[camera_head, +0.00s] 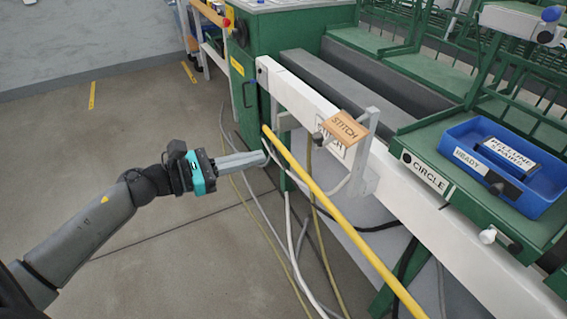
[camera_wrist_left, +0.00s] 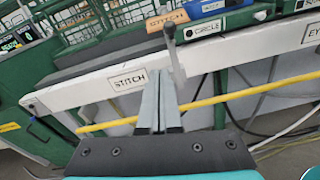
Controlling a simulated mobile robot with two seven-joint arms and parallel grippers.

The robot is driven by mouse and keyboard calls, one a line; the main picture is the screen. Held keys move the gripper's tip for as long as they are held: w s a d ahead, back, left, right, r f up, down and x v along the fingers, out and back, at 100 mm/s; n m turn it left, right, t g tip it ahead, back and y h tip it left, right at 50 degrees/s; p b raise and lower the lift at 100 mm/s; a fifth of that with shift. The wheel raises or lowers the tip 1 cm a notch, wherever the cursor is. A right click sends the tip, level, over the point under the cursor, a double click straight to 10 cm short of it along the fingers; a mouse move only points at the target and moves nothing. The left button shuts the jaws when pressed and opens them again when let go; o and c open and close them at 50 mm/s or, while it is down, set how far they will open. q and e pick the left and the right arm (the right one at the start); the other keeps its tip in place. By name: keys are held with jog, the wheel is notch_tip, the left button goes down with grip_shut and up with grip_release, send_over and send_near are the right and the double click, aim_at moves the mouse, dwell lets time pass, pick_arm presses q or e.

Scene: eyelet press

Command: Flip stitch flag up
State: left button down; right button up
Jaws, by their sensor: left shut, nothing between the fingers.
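The stitch flag (camera_head: 345,127) is an orange-tan plate lettered STITCH, lying nearly flat on top of a grey bracket (camera_head: 367,155) on the white beam. It also shows at the top of the left wrist view (camera_wrist_left: 167,20), beside a grey upright post (camera_wrist_left: 173,55). A white STITCH label (camera_wrist_left: 126,81) is on the beam face below; in the head view the flag and bracket partly cover it. My left gripper (camera_head: 262,158) is shut and empty, to the left of the flag and lower in the picture, apart from it. Its fingers (camera_wrist_left: 160,90) point toward the beam. My right gripper is not in view.
A yellow pipe (camera_head: 340,218) runs along the front of the beam, near my left fingertips. A blue tray (camera_head: 462,137) stands on a green ledge at the right, by a CIRCLE label (camera_head: 425,172). Cables hang below. The floor at left is clear.

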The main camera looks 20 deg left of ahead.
pick_arm(q)
jog(key=w+d+m+b, duration=0.1)
jog(key=w+d, duration=0.5)
jog(key=d, duration=0.1)
jog(key=shift+w+d+r+m+g, duration=0.3)
jog(key=shift+d+m+g, duration=0.05)
jog(key=shift+m+g, duration=0.05)
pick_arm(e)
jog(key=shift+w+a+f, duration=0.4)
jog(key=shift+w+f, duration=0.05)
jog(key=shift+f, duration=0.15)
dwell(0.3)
